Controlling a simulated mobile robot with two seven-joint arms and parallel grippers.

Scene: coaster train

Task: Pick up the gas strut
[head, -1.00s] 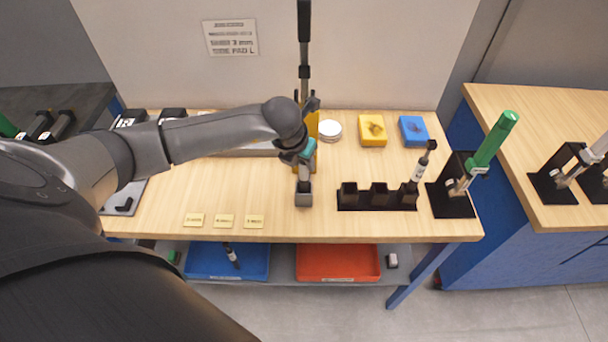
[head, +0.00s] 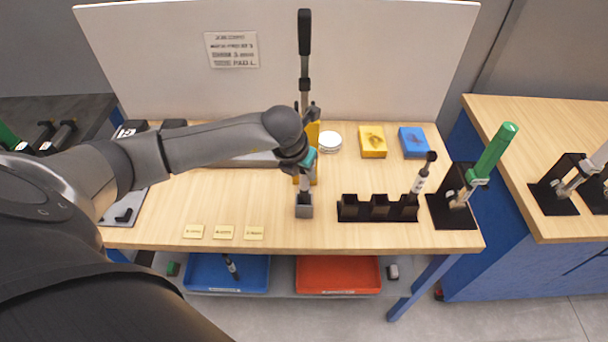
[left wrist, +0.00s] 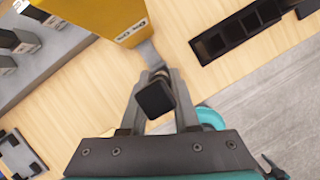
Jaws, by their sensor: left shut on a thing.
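My left gripper (head: 303,178) points down at the middle of the table, in front of a yellow upright body (head: 313,135). In the left wrist view its fingers (left wrist: 155,92) are shut on a dark, square-ended part (left wrist: 155,98). I cannot tell whether this part belongs to the gas strut. A slim strut-like piece (head: 420,180), with a black top and pale label, stands tilted in the right slot of a black three-slot rack (head: 350,214). A similar dark piece (head: 231,267) lies in the blue bin below. My right gripper is out of view.
A tall rod with a black grip (head: 304,32) rises behind my gripper. A green tube (head: 492,153) leans in a black stand (head: 448,210) at the right. The front left tabletop is clear except for small cards (head: 223,232).

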